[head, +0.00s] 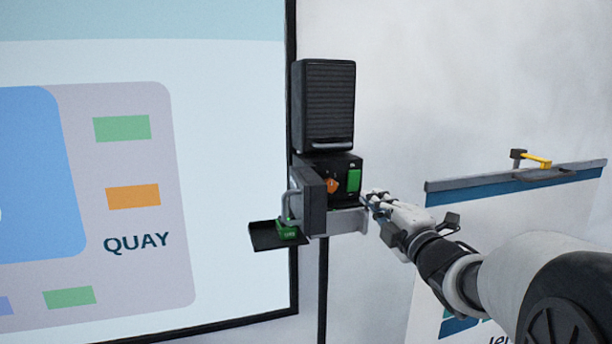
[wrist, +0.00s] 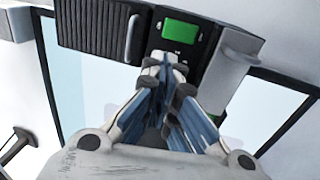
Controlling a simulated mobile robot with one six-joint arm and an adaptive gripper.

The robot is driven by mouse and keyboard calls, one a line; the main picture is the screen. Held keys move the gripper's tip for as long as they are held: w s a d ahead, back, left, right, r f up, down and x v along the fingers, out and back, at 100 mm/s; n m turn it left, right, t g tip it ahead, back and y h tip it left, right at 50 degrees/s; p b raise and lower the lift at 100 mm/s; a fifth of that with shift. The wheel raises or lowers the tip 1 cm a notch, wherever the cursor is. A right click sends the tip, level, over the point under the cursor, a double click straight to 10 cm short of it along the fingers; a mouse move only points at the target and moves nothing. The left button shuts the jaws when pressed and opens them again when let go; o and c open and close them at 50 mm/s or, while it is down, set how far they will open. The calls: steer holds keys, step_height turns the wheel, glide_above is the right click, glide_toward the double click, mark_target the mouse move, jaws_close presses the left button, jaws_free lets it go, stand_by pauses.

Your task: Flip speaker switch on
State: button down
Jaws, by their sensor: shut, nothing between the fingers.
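The black ribbed speaker (head: 325,105) stands on top of a black box (head: 345,162). The box carries a green rectangular switch (head: 354,179) on its face, with an orange part (head: 333,184) to its left. In the wrist view the green switch (wrist: 180,32) shows at top centre, beside the speaker's ribbed front (wrist: 95,25). I cannot tell which way the switch is set. My gripper (head: 366,199) is shut and empty, just below and right of the green switch. In the wrist view the fingertips (wrist: 165,62) lie close to the box; contact cannot be told.
A dark hinged panel (head: 312,203) stands out at the box's left. A grey shelf (head: 347,221) is under the box, and a black tray (head: 264,235) with a green item (head: 287,230) is lower left. A large screen (head: 225,60) is left; a white board (head: 515,220) is right.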

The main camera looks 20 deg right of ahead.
steer(key=p, duration=0.3)
glide_toward(343, 170)
steer(key=w, duration=0.2)
steer(key=w+r, duration=0.1)
steer(key=w, duration=0.2)
steer(key=shift+r, duration=0.1)
steer(key=w+r+g+p, duration=0.1)
steer(key=p, duration=0.2)
steer(key=shift+a+r, duration=0.1)
steer(key=shift+f, duration=0.45)
steer(key=shift+b, duration=0.3)
